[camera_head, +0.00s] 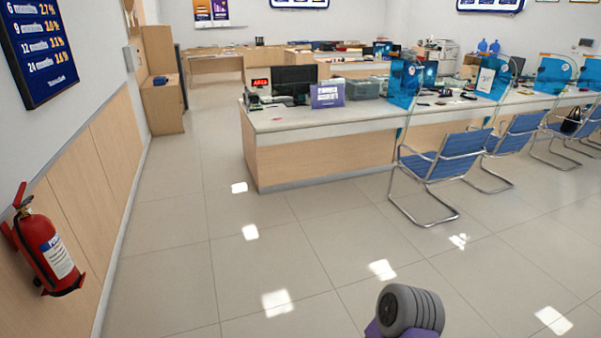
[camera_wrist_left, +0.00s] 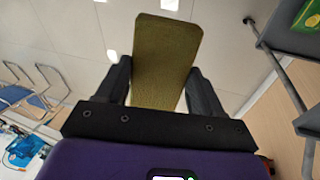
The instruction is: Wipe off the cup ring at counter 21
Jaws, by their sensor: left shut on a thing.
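My left gripper (camera_wrist_left: 157,82) shows in the left wrist view. It is shut on a flat olive-yellow sponge or pad (camera_wrist_left: 168,45) that sticks out past its fingers over the tiled floor. The long teller counter (camera_head: 320,122) with a pale top and wood front stands ahead in the head view, some distance away. A small red-digit display (camera_head: 261,83) is at its left end, too small to read surely. I cannot make out a cup ring. A small reddish mark or item (camera_head: 277,119) lies on the top. My right gripper is not in view.
A purple sign (camera_head: 327,95) and a monitor (camera_head: 295,79) stand on the counter. Blue chairs (camera_head: 446,160) line its front at right. A fire extinguisher (camera_head: 47,243) hangs on the left wall. The tiled floor (camera_head: 190,240) between wall and counter is clear.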

